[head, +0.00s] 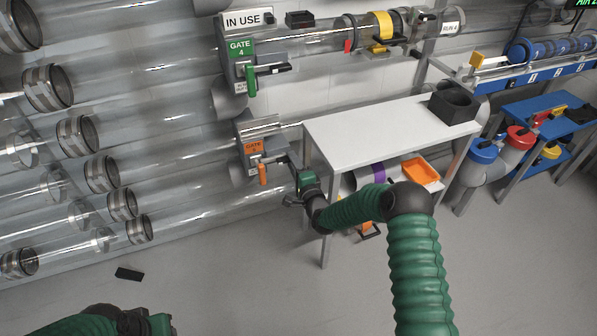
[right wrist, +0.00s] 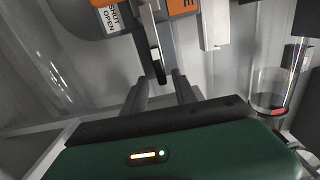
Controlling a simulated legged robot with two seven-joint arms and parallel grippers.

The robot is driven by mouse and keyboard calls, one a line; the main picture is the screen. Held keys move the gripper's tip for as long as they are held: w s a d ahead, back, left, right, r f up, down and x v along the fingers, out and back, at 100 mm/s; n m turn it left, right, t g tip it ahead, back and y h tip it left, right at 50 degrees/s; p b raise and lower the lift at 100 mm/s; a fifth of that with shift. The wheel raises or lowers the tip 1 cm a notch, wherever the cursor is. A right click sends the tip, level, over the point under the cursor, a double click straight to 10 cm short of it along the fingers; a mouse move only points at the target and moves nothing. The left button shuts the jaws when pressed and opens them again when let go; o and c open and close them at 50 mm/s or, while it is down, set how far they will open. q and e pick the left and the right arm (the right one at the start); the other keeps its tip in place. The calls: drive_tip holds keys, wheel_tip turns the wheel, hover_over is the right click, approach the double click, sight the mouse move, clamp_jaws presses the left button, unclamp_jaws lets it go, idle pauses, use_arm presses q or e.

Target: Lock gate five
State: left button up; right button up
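Gate five is the lower grey unit with an orange label (head: 254,146), whose number is too small to read surely, and an orange handle (head: 262,174) hanging down. In the right wrist view its SHUT/OPEN plate (right wrist: 111,18) and part of the orange label (right wrist: 183,5) show at the top. A thin metallic lever with a dark end (right wrist: 157,62) points down between my right fingers. My right gripper (head: 288,186) is at this gate's right side; its fingers (right wrist: 158,92) are apart, with no clear contact with the lever. My left gripper (head: 135,322) is partly visible at the bottom left; its fingers are unclear.
Gate four (head: 240,47), with a green label, a green handle and an IN USE sign (head: 247,19), is above. A white table (head: 370,125) with a black box (head: 453,105) stands to the right. Clear tubes fill the left wall. A black piece (head: 129,273) lies on the floor.

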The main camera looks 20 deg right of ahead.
drive_tip(key=s+p, duration=0.5)
drive_tip(key=s, duration=1.1)
drive_tip(key=shift+s+d, duration=0.25)
drive_tip(key=shift+d, duration=0.15)
idle(1.1)
